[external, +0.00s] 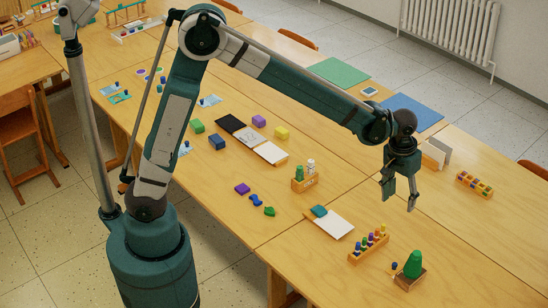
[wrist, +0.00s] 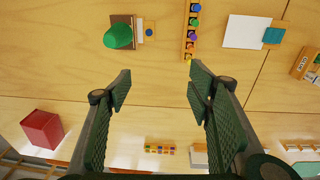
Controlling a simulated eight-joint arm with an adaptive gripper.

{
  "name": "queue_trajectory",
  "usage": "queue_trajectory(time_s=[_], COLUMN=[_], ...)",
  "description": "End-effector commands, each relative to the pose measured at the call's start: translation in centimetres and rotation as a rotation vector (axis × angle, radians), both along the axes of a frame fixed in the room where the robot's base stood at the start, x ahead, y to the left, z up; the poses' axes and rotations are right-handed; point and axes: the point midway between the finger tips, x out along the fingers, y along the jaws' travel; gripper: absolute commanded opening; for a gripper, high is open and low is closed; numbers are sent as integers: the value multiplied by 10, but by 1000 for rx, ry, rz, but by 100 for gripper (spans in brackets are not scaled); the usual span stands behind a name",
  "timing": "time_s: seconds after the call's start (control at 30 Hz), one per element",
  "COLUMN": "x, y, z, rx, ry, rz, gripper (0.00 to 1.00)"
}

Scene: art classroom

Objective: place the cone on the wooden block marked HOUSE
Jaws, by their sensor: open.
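A green cone (external: 413,264) with a rounded tip stands at the front right of the table, on or in a brown wooden holder (external: 407,286). In the wrist view the cone (wrist: 119,36) is at the upper left, over its brown holder (wrist: 127,19). My gripper (external: 398,196) is open and empty, pointing down above the table, behind and apart from the cone. Its spread fingers (wrist: 158,86) show in the wrist view. A wooden block (external: 305,184) bears bottle-like items; its label (wrist: 303,64) is too small to read. I cannot tell which block says HOUSE.
A small blue-knobbed piece (external: 394,266) is beside the cone. A rack of coloured pegs (external: 369,246) and a white sheet with a teal block (external: 319,211) lie nearby. A red cube (wrist: 42,128) shows in the wrist view. The wood under my gripper is clear.

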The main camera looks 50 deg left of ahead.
Motion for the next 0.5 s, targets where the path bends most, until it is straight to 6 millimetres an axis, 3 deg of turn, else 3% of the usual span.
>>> queue_trajectory(time_s=[0.03, 0.5], x=[-1, -16], y=[15, 129], z=[8, 71], rx=[-4, -38], ry=[-8, -100], rz=[3, 4], gripper=[51, 51])
